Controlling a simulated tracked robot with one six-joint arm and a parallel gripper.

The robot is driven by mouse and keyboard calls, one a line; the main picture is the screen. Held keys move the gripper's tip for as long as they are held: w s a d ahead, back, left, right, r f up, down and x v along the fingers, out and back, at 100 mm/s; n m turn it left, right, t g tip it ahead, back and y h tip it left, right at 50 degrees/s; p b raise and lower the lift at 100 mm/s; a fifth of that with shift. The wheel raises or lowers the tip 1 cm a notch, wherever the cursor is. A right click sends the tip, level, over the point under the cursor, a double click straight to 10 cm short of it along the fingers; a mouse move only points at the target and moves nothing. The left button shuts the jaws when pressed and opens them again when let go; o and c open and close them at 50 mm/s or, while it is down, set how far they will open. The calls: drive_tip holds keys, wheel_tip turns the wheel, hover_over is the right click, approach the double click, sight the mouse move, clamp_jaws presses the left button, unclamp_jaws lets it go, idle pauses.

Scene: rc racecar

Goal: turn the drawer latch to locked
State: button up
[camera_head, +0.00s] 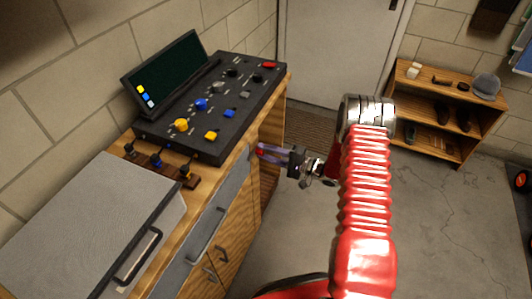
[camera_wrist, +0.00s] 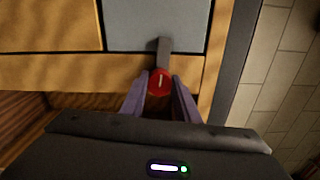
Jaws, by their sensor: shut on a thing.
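The drawer latch shows in the wrist view as a round red knob (camera_wrist: 160,82) with a pale line on it. A short grey bar (camera_wrist: 164,50) runs from the knob up over the grey drawer front (camera_wrist: 135,22). My gripper (camera_wrist: 161,92) has one finger on each side of the red knob and is shut on it. In the head view my gripper (camera_head: 264,150) is at the right end of the cabinet front, beside the grey drawer front (camera_head: 236,168). A small bit of red shows between the fingers there. The rest of the latch is hidden.
A black control panel (camera_head: 226,112) with coloured knobs and a screen (camera_head: 165,70) stand on the wooden cabinet. A grey lidded box (camera_head: 90,225) is at the front left. A wooden shelf (camera_head: 440,150) stands at the back right. The concrete floor between is clear.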

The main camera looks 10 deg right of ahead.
drive_tip(key=shift+s+f+n, duration=0.15)
drive_tip(key=shift+f+n, duration=0.05)
drive_tip(key=shift+n, duration=0.4)
drive_tip(key=o, duration=0.7)
drive_tip(key=shift+c, duration=0.2)
drive_tip(key=o, duration=0.4)
drive_tip(key=shift+r, duration=0.1)
drive_tip(key=v, duration=1.3)
drive_tip(key=shift+s+d, duration=0.2)
drive_tip(key=shift+d, duration=0.1)
